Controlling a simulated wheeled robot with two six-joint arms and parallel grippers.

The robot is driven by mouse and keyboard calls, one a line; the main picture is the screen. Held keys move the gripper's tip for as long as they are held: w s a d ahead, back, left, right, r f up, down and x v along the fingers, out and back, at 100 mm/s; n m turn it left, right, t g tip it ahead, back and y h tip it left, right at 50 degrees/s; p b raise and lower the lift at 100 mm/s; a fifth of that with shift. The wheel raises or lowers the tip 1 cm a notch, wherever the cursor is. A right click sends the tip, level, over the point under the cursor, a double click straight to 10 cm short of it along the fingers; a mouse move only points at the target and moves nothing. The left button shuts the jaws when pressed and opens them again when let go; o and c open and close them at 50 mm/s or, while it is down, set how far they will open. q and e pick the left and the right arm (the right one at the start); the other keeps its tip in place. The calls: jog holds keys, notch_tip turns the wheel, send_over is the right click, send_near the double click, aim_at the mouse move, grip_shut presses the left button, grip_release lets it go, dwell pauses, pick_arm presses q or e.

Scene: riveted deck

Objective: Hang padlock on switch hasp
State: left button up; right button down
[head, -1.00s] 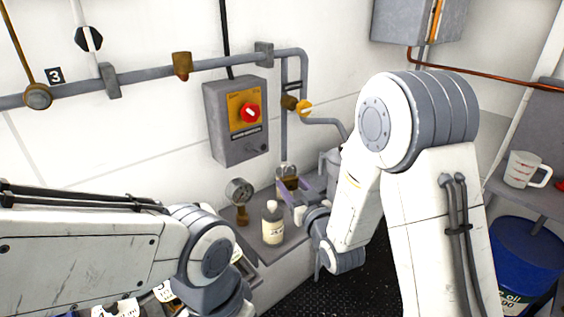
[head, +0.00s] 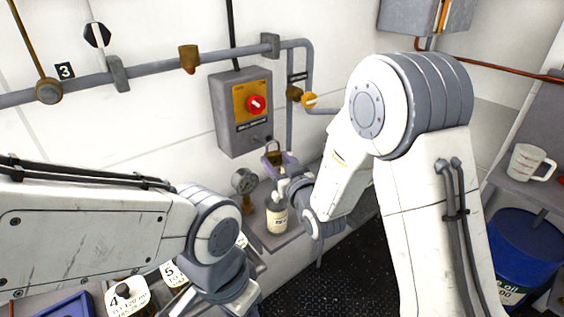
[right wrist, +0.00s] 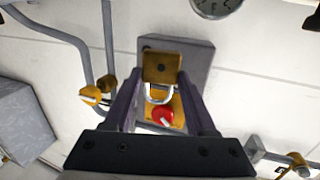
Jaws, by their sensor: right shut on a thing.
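The grey switch box (head: 243,112) is on the white wall, with a yellow plate and a red knob (head: 256,104). A small dark fitting, perhaps the hasp, is low on its front. My right gripper (head: 276,163) is shut on the brass padlock (head: 273,157), just below the box's lower right corner. In the right wrist view, the padlock (right wrist: 161,68) is between the two fingers, its silver shackle (right wrist: 158,96) pointing down the picture. It overlaps the switch box (right wrist: 197,62) behind, so contact cannot be told. My left arm shows at the left; its gripper is not visible.
A grey pipe (head: 150,70) with a yellow valve handle (head: 309,100) runs along the wall. A measuring cup (head: 530,163) sits at the right.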

aim_at(270, 159)
jog(key=shift+w+a+f+p, duration=0.1)
jog(key=shift+w+a+p, duration=0.25)
jog(key=shift+w+a, duration=0.5)
jog(key=shift+w+a+f+p, duration=0.1)
jog(key=shift+w+a+p, duration=0.2)
jog(key=shift+w+a, duration=0.5)
jog(key=shift+w+a+f+b, duration=0.1)
jog(key=shift+w+f+b, duration=0.55)
jog(key=shift+b, duration=0.45)
jog(key=shift+c, duration=0.6)
grip_release()
